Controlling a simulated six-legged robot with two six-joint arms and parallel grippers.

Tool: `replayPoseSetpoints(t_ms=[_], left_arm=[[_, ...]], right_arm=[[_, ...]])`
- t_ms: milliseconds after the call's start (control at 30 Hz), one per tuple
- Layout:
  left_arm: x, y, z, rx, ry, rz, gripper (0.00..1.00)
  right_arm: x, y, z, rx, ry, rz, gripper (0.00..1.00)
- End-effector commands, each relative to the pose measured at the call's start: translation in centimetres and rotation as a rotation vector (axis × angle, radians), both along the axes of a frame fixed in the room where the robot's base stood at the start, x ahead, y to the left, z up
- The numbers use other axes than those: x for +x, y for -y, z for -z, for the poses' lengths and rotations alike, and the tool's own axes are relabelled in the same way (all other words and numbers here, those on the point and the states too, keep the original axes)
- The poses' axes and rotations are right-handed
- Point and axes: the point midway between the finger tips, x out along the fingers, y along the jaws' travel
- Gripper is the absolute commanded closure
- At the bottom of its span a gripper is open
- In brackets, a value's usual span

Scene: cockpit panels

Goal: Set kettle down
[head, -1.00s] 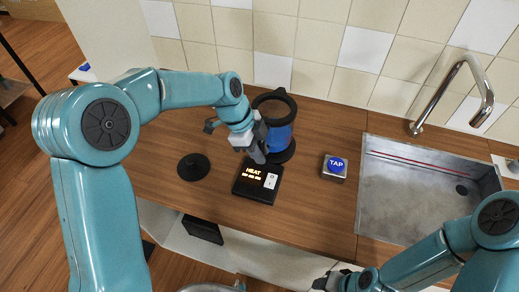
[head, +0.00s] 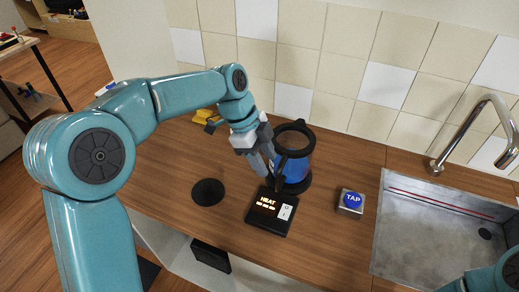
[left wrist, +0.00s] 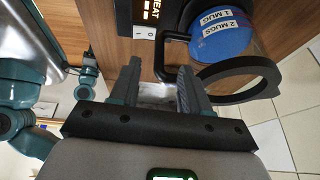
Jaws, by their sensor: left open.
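The kettle (head: 297,172) has a blue body, a black rim and a black handle. It stands upright on the counter behind the HEAT panel (head: 262,220). It also shows in the left wrist view (left wrist: 222,45), with mug-level labels on its side. My left gripper (head: 265,163) is open, just left of the kettle by its handle. In the left wrist view, the handle (left wrist: 164,50) appears in front of and partly between the open fingertips (left wrist: 160,75). I cannot tell whether a finger touches it. My right gripper is out of view.
A round black disc (head: 208,192) lies on the wooden counter (head: 330,245) at left. A blue TAP button (head: 351,202) sits right of the kettle, before the sink (head: 430,235) and faucet (head: 490,120). A yellow object (head: 206,116) lies behind my left arm. The tiled wall is behind.

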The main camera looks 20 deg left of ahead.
Motion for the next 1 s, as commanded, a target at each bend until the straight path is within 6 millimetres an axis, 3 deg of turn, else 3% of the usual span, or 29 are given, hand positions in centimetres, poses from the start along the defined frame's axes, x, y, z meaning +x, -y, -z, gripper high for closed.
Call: replayPoseSetpoints(t_ms=[100, 300, 1000], left_arm=[[0.0, -0.8, -1.9, 0.0, 0.001, -0.002, 0.53], [-0.2, -1.4, -3.3, 0.0, 0.0, -0.001, 0.53], [-0.3, -1.4, -3.4, 0.0, -0.001, -0.001, 0.53]], right_arm=[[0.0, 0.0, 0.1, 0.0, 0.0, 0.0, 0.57], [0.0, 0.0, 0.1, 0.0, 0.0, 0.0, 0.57], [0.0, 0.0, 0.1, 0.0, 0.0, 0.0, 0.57]])
